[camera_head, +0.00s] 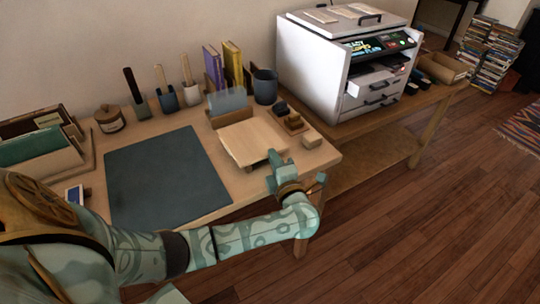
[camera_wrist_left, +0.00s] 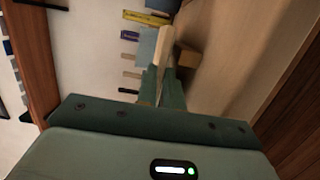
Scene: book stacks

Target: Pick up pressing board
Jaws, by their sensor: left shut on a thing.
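The pressing board (camera_head: 252,139) is a pale, square wooden board near the front right of the desk. My left gripper (camera_head: 277,160) is at its front right edge, with the jaws shut on it. In the left wrist view the two green fingers (camera_wrist_left: 163,82) close on the pale board (camera_wrist_left: 163,42), seen nearly edge-on. My right gripper is out of view.
A dark mat (camera_head: 168,178) lies left of the board. A file holder (camera_head: 230,108), a dark cup (camera_head: 265,86) and small wooden blocks (camera_head: 294,123) stand close behind and to the right. A white machine (camera_head: 345,65) stands farther right. Floor is open at front right.

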